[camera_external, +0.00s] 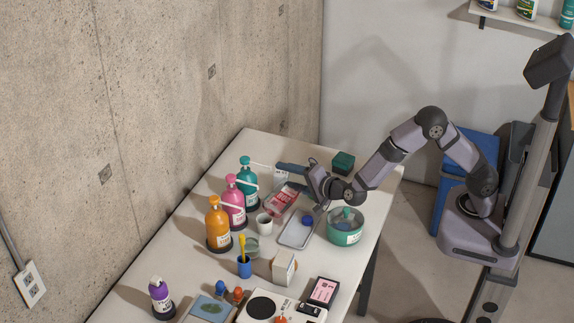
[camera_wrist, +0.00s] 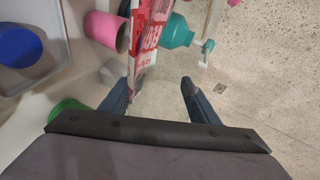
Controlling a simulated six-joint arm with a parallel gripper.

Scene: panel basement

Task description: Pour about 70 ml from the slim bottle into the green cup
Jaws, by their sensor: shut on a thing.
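My gripper (camera_external: 285,171) is over the far part of the table, near the teal pump bottle (camera_external: 248,172). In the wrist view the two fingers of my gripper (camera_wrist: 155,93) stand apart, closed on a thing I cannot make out. A pale labelled thing (camera_external: 280,180) shows beside the fingers; I cannot tell whether they touch it. A green rounded thing (camera_wrist: 67,106) is partly hidden by my gripper body in the wrist view; I cannot tell whether it is the green cup. I cannot pick out the slim bottle with certainty.
A pink bottle (camera_external: 233,205) and an orange bottle (camera_external: 217,226) line the wall side. A red-and-white pack (camera_external: 283,199), grey tray (camera_external: 290,240), pale cup (camera_external: 264,224) and green pot (camera_external: 344,237) are close by. A pink cup (camera_wrist: 102,31) shows in the wrist view.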

